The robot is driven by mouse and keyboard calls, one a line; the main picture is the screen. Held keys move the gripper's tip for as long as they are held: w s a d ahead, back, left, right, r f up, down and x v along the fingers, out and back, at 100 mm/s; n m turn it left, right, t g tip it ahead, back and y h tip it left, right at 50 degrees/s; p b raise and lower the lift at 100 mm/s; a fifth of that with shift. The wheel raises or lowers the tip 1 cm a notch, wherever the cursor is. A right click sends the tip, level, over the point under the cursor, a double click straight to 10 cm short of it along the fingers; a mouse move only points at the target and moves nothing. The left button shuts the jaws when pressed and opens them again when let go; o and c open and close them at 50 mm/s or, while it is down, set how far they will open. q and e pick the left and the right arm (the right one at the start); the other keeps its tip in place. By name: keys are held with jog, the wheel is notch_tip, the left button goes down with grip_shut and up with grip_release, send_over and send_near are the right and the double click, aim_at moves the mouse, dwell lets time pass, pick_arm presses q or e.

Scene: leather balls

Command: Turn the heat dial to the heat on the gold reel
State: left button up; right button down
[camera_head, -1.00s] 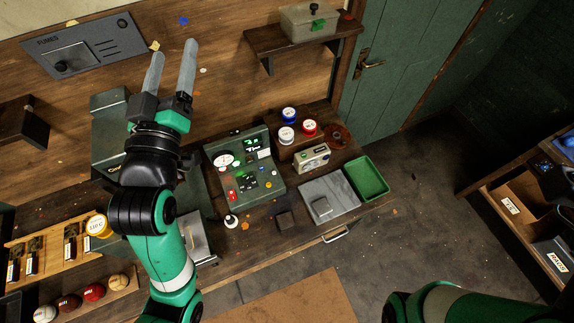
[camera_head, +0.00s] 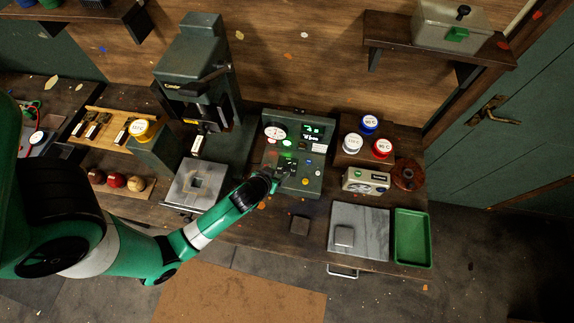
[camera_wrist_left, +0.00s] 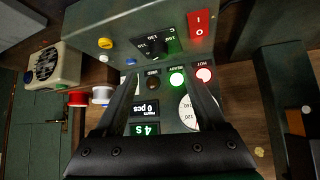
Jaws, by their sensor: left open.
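The heat dial (camera_wrist_left: 155,46) is a small black knob with white numbers around it, on the grey-green control box (camera_head: 312,178). In the wrist view it lies just beyond my left gripper (camera_wrist_left: 161,78), which is open and empty with a finger to either side of the dial's line. No contact shows; where its pointer stands is unclear. In the head view my left gripper (camera_head: 281,168) is over the box's front and largely hides the dial. My right gripper is out of view.
A red switch (camera_wrist_left: 201,25) and a yellow button (camera_wrist_left: 105,43) flank the dial. A dark press (camera_head: 197,80) stands left of the box. Blue, white and red reels (camera_head: 383,148) and a small cream device (camera_head: 366,181) stand right. A green tray (camera_head: 412,238) lies farther right.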

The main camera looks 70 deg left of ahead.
aim_at(287, 164)
pick_arm(q)
jog(key=b+x, duration=0.2)
jog(key=x, duration=0.7)
jog(key=shift+w, duration=0.15)
grip_shut()
